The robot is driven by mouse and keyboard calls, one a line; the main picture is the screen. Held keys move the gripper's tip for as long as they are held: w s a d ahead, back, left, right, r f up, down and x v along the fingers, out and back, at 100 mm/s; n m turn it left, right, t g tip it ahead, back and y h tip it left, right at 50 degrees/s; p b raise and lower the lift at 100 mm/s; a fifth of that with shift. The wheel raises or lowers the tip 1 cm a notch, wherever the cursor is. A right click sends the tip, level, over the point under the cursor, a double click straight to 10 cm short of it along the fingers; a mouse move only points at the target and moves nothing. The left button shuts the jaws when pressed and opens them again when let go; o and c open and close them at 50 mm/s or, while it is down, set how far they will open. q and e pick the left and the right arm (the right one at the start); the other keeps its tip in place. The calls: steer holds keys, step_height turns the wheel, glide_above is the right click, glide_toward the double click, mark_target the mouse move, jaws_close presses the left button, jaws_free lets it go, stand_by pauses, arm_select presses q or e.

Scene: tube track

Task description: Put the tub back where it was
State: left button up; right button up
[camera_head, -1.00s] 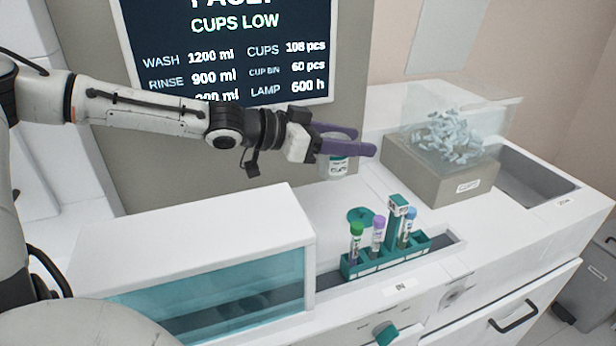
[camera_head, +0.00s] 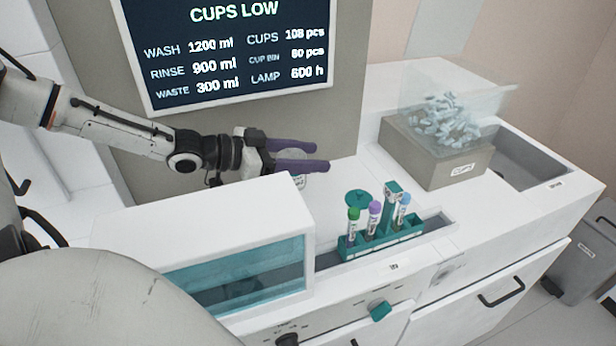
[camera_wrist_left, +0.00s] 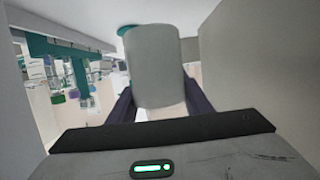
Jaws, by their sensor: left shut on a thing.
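My left gripper (camera_head: 290,157) has purple fingers and is shut on a pale tub. In the head view the tub (camera_head: 298,181) shows only partly, below and behind the fingers, behind the white box with the teal window. In the left wrist view the tub (camera_wrist_left: 156,66) is a grey cylinder between the two fingers (camera_wrist_left: 158,108). I cannot tell whether its base touches the counter. My right gripper is not in view.
A teal rack (camera_head: 382,238) with several capped tubes stands in the slot at the front. A teal disc (camera_head: 358,198) lies behind it. A bin of cups (camera_head: 432,165) stands at the right. The white box (camera_head: 215,225) is close in front of the gripper. A screen panel is behind.

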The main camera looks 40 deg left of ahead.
arm_select(q)
steer(key=shift+d+f+p, duration=0.2)
steer(key=shift+f+p, duration=0.25)
steer(key=shift+f, duration=0.65)
steer(key=shift+a+f+b, duration=0.2)
steer(key=shift+f+b, duration=0.15)
steer(key=shift+f, duration=0.85)
steer(key=shift+f+b, duration=0.35)
steer(key=shift+f, duration=0.05)
steer(key=o, duration=1.1)
steer(key=shift+c, duration=0.2)
